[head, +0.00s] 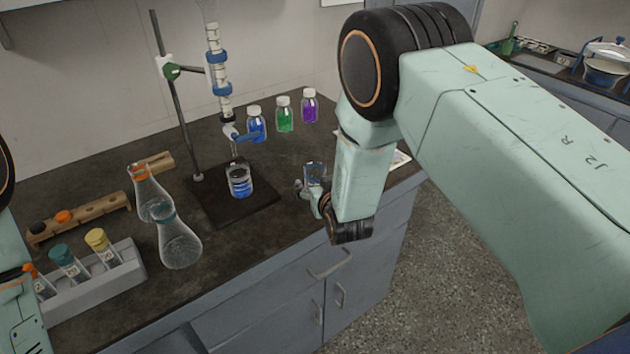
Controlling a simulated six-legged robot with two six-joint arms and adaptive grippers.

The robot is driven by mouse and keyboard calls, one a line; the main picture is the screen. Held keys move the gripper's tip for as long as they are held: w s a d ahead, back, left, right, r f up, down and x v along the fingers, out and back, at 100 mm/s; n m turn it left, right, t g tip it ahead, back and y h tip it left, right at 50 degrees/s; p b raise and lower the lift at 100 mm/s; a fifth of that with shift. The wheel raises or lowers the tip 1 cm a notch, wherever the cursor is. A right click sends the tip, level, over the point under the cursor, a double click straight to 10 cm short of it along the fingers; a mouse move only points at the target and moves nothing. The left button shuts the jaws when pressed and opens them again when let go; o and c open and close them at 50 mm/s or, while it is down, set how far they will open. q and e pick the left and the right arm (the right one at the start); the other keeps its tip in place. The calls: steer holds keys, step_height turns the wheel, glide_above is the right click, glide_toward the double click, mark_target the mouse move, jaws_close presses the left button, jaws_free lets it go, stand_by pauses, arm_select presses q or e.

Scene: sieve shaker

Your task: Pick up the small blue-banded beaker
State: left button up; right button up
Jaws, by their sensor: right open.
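A small clear beaker (315,172) with a bluish tint stands near the right front edge of the dark bench, right at the fingers of my right gripper (311,194). The gripper is open, and my own wrist hides part of it. I cannot tell whether the fingers touch the glass. Another beaker (239,183), holding blue at its bottom, stands on the dark stand base under the burette. My left arm shows only at the left edge; its gripper is out of view.
A burette (214,60) hangs on a stand rod (178,110). Blue, green (284,115) and purple bottles stand behind. Glass flasks (180,245), a white vial rack (95,285) and a wooden rack (85,218) are at the left. Drawers (265,305) lie below the bench edge.

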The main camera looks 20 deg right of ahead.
mark_target(318, 184)
steer(key=x, duration=0.3)
steer(key=shift+s+f, duration=0.1)
steer(key=shift+f, duration=0.1)
steer(key=shift+w+a, duration=0.1)
steer(key=shift+w, duration=0.15)
steer(key=shift+s+r, duration=0.1)
steer(key=shift+r, duration=0.05)
steer(key=shift+w+f, duration=0.25)
steer(key=shift+w, duration=0.05)
steer(key=shift+c, duration=0.5)
steer(key=shift+w, duration=0.1)
steer(key=shift+c, duration=0.8)
steer(key=shift+s+r, duration=0.25)
steer(key=shift+s, duration=0.1)
steer(key=c, duration=0.6)
steer(key=shift+w+f, duration=0.2)
steer(key=c, duration=0.4)
arm_select(q)
steer(key=shift+s+f, duration=0.15)
arm_select(e)
steer(key=shift+s, duration=0.1)
